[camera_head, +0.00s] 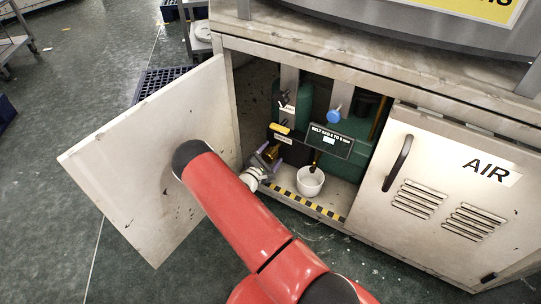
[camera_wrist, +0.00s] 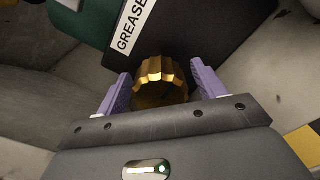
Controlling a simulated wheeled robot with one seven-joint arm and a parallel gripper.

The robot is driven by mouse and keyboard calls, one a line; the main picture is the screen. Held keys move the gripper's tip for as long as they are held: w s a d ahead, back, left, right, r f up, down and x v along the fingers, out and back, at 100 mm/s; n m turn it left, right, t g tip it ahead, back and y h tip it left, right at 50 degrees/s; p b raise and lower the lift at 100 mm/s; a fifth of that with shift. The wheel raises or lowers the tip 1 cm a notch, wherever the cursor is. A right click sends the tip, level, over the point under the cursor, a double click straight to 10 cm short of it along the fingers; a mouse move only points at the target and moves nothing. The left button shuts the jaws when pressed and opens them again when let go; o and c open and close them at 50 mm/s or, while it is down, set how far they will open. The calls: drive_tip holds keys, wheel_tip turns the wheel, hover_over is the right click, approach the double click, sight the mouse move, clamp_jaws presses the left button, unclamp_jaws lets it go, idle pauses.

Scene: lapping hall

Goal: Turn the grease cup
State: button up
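The grease cup (camera_wrist: 161,72) is a brass, ridged round cap below a white label reading "GREASE" in the wrist view. In the head view the brass cup (camera_head: 271,152) shows small inside the open cabinet, partly hidden by my gripper. My gripper (camera_wrist: 161,75) is open, with one purple finger on each side of the cup. A narrow gap shows between each finger and the cup, so the fingers look apart from it. In the head view my gripper (camera_head: 266,160) reaches into the cabinet's left part.
The cabinet's left door (camera_head: 150,160) stands open beside my arm. A white bucket (camera_head: 310,184) stands right of my gripper, under a black sign (camera_head: 330,142). A blue knob (camera_head: 334,116) is above. The door marked AIR (camera_head: 455,190) is shut. A yellow-black striped edge (camera_head: 307,203) runs in front.

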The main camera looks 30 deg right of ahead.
sight(268, 159)
drive_tip(key=p+v, duration=0.1)
drive_tip(key=v, duration=0.6)
drive_tip(key=shift+s+a, duration=0.25)
drive_tip(key=shift+a, duration=0.05)
idle(0.3)
